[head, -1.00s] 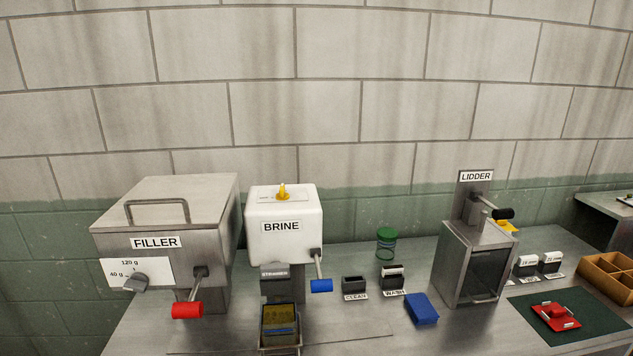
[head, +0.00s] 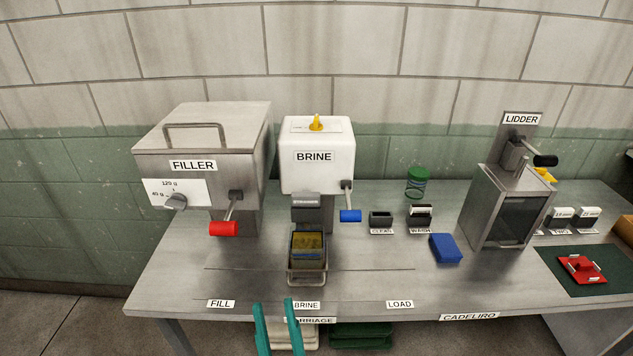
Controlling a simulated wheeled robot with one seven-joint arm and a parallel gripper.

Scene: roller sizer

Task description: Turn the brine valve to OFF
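The white BRINE box (head: 317,172) stands on the metal bench, right of the FILLER. A yellow knob (head: 316,123) sits on its top, over a small plate whose lettering is too small to read. A lever with a blue grip (head: 350,215) hangs at the box's right side. A tin with yellowish contents (head: 308,243) is below the box, in a metal carriage (head: 306,276). My gripper (head: 273,303) shows as two teal fingers at the bottom edge. They are apart with nothing seen between them, in front of the bench and well below the knob.
The grey FILLER (head: 205,140) with a red-gripped lever stands close left of the BRINE box. Right of it are small black holders, a green-lidded jar (head: 416,182), a blue block (head: 446,248) and the tall LIDDER (head: 510,205). The wall is close behind.

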